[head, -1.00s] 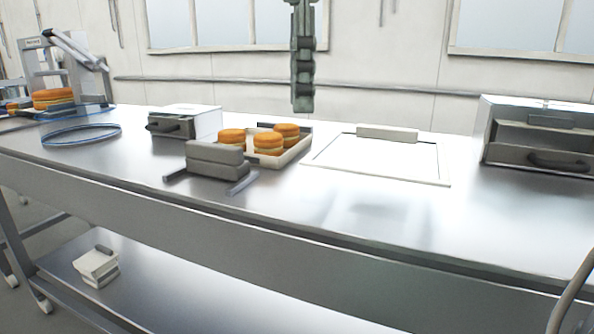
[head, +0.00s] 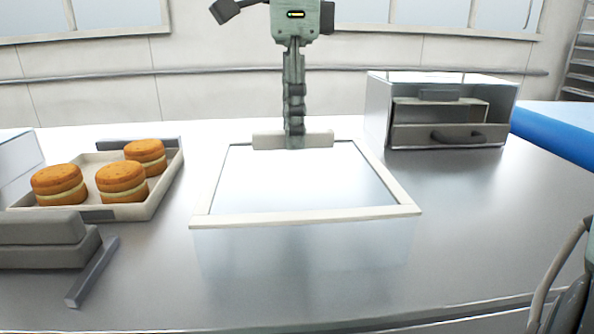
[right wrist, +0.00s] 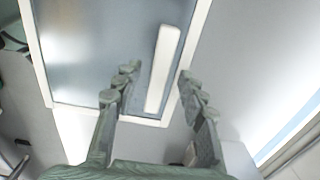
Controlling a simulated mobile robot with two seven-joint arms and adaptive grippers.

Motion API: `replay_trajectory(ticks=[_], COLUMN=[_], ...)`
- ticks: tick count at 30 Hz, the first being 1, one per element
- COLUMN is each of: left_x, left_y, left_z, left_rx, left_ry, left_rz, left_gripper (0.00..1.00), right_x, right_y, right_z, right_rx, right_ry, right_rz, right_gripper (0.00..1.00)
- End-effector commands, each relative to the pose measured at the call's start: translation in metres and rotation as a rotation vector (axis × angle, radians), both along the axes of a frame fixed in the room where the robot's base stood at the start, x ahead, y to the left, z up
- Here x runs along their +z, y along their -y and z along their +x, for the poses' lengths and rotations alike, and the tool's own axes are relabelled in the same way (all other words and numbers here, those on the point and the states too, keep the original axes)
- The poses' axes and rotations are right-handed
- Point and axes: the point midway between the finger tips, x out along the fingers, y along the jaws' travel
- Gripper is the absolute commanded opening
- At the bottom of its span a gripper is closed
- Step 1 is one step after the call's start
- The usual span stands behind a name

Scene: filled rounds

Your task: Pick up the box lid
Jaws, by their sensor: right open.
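The box lid (head: 305,217) is a pale rectangular frame around a clear, greyish pane. It lies flat on the steel table, with a pale bar handle (head: 262,141) along its far edge. In the right wrist view the handle (right wrist: 163,68) shows as a white bar on the pane. My right gripper (head: 295,143) points down at the handle in the head view. In the right wrist view my right gripper (right wrist: 158,73) is open, its two fingers on either side of the handle with gaps. I cannot tell whether the fingertips are level with it. My left gripper is not in view.
A tray (head: 125,212) with three filled orange rounds (head: 121,181) stands left of the lid. A grey block-like device (head: 40,240) is at the front left. A metal box with a drawer (head: 450,134) stands at the back right. The steel table before the lid is clear.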

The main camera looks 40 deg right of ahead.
Motion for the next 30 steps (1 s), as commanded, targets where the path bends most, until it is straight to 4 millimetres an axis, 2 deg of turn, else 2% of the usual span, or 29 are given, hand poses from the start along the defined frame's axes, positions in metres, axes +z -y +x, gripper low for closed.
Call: replay_trajectory(ticks=[3,8,18,30], left_x=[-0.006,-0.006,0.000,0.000], left_y=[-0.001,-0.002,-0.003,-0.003], left_z=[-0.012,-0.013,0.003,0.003], left_rx=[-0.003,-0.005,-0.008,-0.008], left_ry=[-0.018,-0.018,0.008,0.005], left_rz=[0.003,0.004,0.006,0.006], left_gripper=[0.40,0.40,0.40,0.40], right_x=[-0.004,-0.004,-0.004,-0.001], right_y=[0.000,0.000,0.000,0.000], right_z=[0.000,0.000,0.000,0.000], right_rx=[0.000,-0.001,-0.001,-0.001], right_ry=[-0.001,-0.001,-0.001,0.001], right_rz=[0.001,0.001,0.001,0.000], right_gripper=[0.41,0.41,0.00,0.00])
